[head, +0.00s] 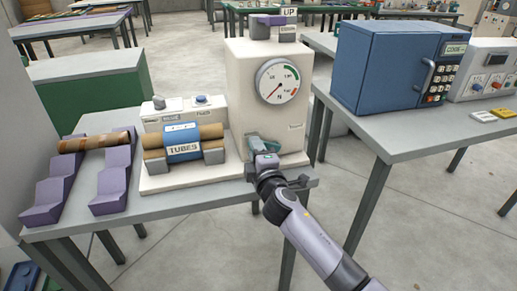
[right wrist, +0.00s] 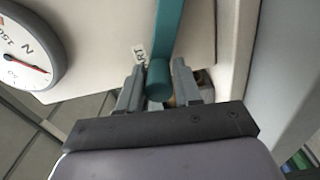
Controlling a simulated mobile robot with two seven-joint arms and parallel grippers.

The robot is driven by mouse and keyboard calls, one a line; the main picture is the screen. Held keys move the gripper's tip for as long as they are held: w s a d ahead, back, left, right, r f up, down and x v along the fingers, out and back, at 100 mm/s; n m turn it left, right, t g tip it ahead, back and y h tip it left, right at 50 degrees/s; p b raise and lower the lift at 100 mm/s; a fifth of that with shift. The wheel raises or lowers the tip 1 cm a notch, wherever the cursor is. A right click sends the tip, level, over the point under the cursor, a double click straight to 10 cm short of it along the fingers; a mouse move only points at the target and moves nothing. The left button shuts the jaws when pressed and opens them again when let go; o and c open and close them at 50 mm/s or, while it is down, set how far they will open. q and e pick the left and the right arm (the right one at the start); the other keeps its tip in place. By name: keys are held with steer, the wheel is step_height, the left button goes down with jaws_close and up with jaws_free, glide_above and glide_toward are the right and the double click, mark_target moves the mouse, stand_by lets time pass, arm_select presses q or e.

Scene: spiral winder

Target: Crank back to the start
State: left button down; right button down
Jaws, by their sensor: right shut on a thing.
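The cream winder (head: 238,95) stands on the grey table, with a round dial (head: 278,81) on its upright housing. The dial's needle points down and left. A teal crank (head: 268,143) is low on the housing's front. My right gripper (head: 262,160) is at the crank, its arm coming from the lower right. In the right wrist view the teal crank arm (right wrist: 171,35) ends in a round knob (right wrist: 159,80) between the two grey fingers, which are shut on it. The dial also shows there (right wrist: 22,50), partly cut off. My left gripper is in neither view.
Purple stepped racks (head: 112,185) at left hold another brown tube (head: 92,143). A blue oven-like box (head: 390,65) stands on the right table, with a floor gap between the tables.

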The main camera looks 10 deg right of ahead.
steer(key=shift+w+d+n, duration=0.15)
steer(key=shift+d+n, duration=0.15)
steer(key=shift+n, duration=0.3)
steer(key=c, duration=0.9)
jaws_free()
steer(key=shift+a+f, duration=0.1)
steer(key=shift+a, duration=0.05)
steer(key=shift+s+a+f, duration=0.1)
steer(key=shift+s, duration=0.1)
steer(key=shift+s+d, duration=0.2)
steer(key=shift+s, duration=3.25)
